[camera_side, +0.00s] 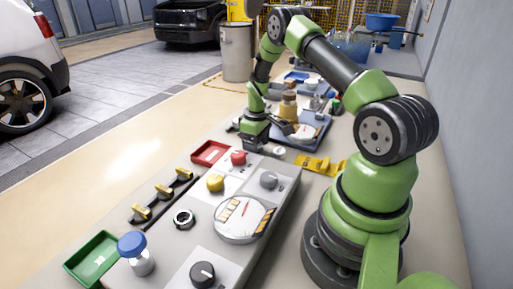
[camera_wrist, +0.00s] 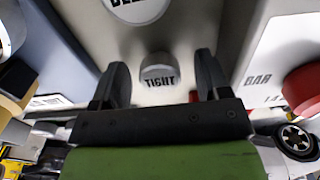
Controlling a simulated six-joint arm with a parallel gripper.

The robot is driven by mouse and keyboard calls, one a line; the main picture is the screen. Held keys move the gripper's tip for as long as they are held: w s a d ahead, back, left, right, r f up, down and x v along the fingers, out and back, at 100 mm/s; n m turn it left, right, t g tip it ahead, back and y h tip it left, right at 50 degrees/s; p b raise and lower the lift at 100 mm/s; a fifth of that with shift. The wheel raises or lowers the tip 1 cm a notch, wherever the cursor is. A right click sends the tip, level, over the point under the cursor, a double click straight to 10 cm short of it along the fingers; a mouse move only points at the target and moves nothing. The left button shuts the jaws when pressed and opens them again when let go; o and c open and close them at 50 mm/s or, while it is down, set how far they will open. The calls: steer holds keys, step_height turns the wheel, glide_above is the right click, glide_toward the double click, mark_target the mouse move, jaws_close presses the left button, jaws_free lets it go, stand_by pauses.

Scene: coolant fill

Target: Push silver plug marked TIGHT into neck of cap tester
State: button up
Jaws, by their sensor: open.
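The silver plug marked TIGHT (camera_wrist: 159,75) stands on the pale bench in the wrist view, its dark lettering facing me. My gripper (camera_wrist: 160,84) is open, with one dark finger on each side of the plug and a visible gap at both sides. Nothing is held. In the side view my gripper (camera_side: 256,133) is low over the bench, between the console and a blue-grey tray (camera_side: 322,138); the plug cannot be made out there. I cannot tell for certain which part is the cap tester or its neck; a device with a brown top (camera_side: 289,103) stands by the tray.
A larger white disc (camera_wrist: 138,8) with cut-off lettering lies beyond the plug. To the right is a panel marked BAR with a red knob (camera_wrist: 303,88). The console carries a yellow knob (camera_side: 215,183) and a round gauge (camera_side: 242,220). A yellow bracket (camera_side: 318,165) lies nearby.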

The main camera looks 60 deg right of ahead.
steer(key=shift+f, duration=0.15)
steer(key=shift+c, duration=0.3)
steer(key=c, duration=1)
steer(key=shift+r, duration=0.5)
step_height(320, 180, up, 8)
steer(key=shift+f, duration=0.1)
steer(key=w+a+r+n, duration=0.2)
steer(key=a+n, duration=0.1)
steer(key=a, duration=0.6)
steer(key=w+a+r+n, duration=0.15)
steer(key=a+n, duration=0.25)
steer(key=a, duration=0.5)
steer(key=s+a+n, duration=0.1)
steer(key=a, duration=0.3)
steer(key=s+a+n, duration=0.1)
steer(key=a+n, duration=0.1)
steer(key=a, duration=0.3)
steer(key=s+a+n, duration=0.2)
steer(key=a, duration=0.2)
steer(key=shift+a+r, duration=0.3)
steer(key=shift+r, duration=0.05)
